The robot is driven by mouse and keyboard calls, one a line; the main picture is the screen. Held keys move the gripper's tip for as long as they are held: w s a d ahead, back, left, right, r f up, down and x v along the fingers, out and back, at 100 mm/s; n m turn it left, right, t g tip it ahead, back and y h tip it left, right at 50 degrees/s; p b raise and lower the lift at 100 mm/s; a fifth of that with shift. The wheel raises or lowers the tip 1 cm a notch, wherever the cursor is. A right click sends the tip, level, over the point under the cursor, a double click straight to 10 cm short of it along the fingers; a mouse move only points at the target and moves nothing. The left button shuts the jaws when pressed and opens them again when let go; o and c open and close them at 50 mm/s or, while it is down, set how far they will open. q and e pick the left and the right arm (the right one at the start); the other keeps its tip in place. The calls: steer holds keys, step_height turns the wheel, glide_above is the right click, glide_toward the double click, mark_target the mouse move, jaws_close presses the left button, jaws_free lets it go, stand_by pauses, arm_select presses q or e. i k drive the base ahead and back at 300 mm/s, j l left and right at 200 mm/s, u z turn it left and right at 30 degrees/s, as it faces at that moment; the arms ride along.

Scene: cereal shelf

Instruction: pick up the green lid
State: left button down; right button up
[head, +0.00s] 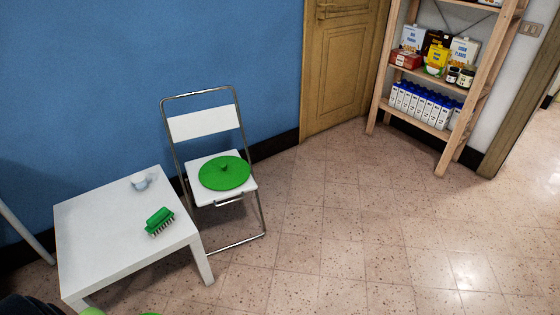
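Neither of my grippers shows in the head view, and nothing is touching the lid.
A low white table (105,225) stands left of the chair, with a green brush (159,221) and a small light cup (139,181) on it. A wooden shelf (452,148) with boxes and bottles stands at the right. The tiled floor (345,220) between is clear.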

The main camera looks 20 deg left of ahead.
mark_target(225, 173)
steer(key=i+l, duration=0.1)
steer(key=i, duration=0.4)
steer(key=i+l+u, duration=0.15)
steer(key=i, duration=0.35)
